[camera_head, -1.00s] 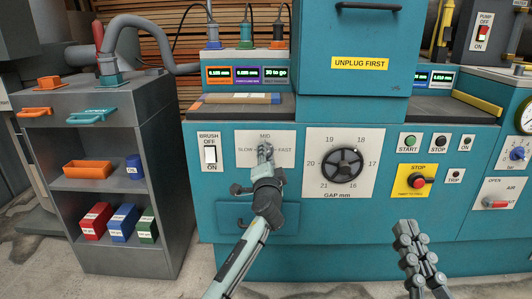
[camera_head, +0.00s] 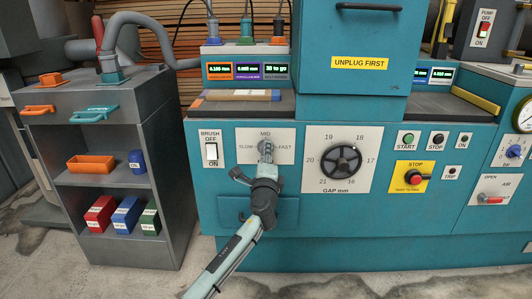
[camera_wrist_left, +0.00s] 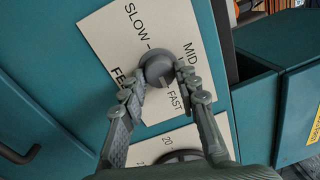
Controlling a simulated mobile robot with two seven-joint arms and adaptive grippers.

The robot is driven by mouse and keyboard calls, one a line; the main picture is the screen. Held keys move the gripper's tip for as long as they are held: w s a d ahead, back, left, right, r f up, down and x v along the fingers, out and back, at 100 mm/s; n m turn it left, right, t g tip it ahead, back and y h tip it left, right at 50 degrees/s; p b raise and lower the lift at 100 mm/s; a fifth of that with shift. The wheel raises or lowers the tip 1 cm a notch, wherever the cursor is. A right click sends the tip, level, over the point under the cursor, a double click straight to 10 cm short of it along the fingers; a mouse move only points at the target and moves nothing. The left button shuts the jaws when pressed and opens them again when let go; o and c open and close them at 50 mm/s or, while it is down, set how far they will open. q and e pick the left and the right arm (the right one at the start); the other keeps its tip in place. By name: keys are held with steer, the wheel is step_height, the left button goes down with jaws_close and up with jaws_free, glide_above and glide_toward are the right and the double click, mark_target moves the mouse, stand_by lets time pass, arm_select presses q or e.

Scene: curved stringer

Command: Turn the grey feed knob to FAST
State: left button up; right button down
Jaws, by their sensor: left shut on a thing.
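The grey feed knob (camera_wrist_left: 160,68) sits on a pale plate (camera_wrist_left: 112,38) marked SLOW, MID and FAST, with FEED partly hidden. My left gripper (camera_wrist_left: 158,80) has one finger on each side of the knob and is shut on it. A faint light mark on the knob's lower edge seems to face the FAST lettering, but it is small. In the head view my left gripper (camera_head: 266,152) covers most of the knob, below the MID label. My right gripper is not in view.
The GAP dial (camera_head: 341,160) is right of the feed plate and the BRUSH switch (camera_head: 211,153) is left of it. A drawer handle (camera_head: 240,217) lies below. The red STOP button (camera_head: 415,178) is farther right. A grey shelf unit (camera_head: 110,180) stands at the left.

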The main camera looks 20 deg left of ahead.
arm_select(q)
steer(key=shift+r, duration=0.1)
stand_by(0.3)
steer(key=o, duration=1.2)
steer(key=shift+c, duration=0.2)
steer(key=v, duration=1.2)
